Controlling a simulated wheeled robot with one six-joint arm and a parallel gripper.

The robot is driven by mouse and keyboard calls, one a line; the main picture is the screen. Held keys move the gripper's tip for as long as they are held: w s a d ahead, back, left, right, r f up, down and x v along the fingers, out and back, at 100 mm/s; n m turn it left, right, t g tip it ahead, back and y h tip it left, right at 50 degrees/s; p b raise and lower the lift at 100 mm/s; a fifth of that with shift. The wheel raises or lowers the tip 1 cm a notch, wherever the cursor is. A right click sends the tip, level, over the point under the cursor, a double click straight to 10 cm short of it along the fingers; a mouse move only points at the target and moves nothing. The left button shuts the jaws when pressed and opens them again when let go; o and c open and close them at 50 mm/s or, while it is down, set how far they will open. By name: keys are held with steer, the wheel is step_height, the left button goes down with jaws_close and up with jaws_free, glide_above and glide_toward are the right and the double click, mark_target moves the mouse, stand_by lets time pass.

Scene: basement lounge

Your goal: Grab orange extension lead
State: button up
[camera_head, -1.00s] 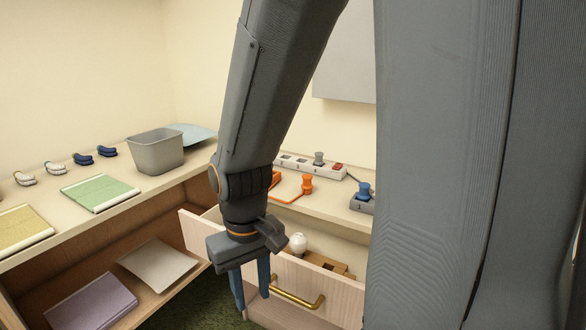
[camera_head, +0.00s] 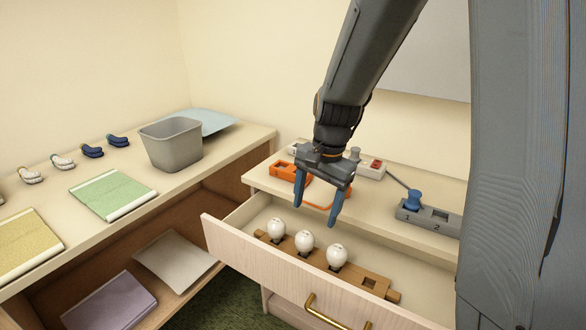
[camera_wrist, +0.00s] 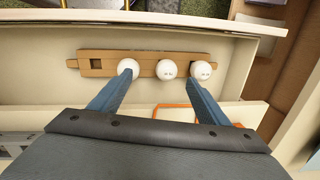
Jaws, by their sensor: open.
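The orange extension lead lies on the cabinet top behind the open drawer. Its orange socket block (camera_head: 283,172) shows to the left of my gripper, with part of the thin orange cord below and between the fingers. In the wrist view, a stretch of orange cord (camera_wrist: 172,105) shows between the fingers. My gripper (camera_head: 317,213) points downward with its fingers apart and nothing between them. It appears above the front part of the cabinet top, near the drawer; in the wrist view (camera_wrist: 161,78) its fingertips overlap the drawer. The lead's plug is hidden behind my gripper.
The open drawer (camera_head: 222,224) holds a wooden rack (camera_head: 372,283) with several white bulbs. A white power strip (camera_head: 371,171) stands behind my gripper. A grey socket block (camera_head: 425,216) with a blue plug (camera_head: 413,197) is at right. A grey bin (camera_head: 172,146) stands on the left shelf.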

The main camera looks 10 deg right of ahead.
steer(key=w+r+m+p, duration=0.25)
steer(key=w+m, duration=0.55)
steer(key=w, duration=0.4)
steer(key=m+t+y+p, duration=0.2)
steer(key=m+p, duration=0.1)
steer(key=m, duration=0.6)
glide_toward(292, 168)
steer(key=shift+w+a+f, duration=0.1)
steer(key=shift+a+f, duration=0.4)
steer(key=shift+f, duration=0.25)
steer(key=shift+x, duration=1.15)
steer(key=shift+d+p+x, duration=0.15)
steer(key=shift+p+x, duration=0.4)
steer(key=shift+x, duration=0.8)
steer(key=shift+d+p+x, duration=0.15)
steer(key=shift+p+x, duration=0.35)
steer(key=shift+x, duration=0.85)
steer(key=shift+f, duration=0.1)
steer(key=c, duration=1.5)
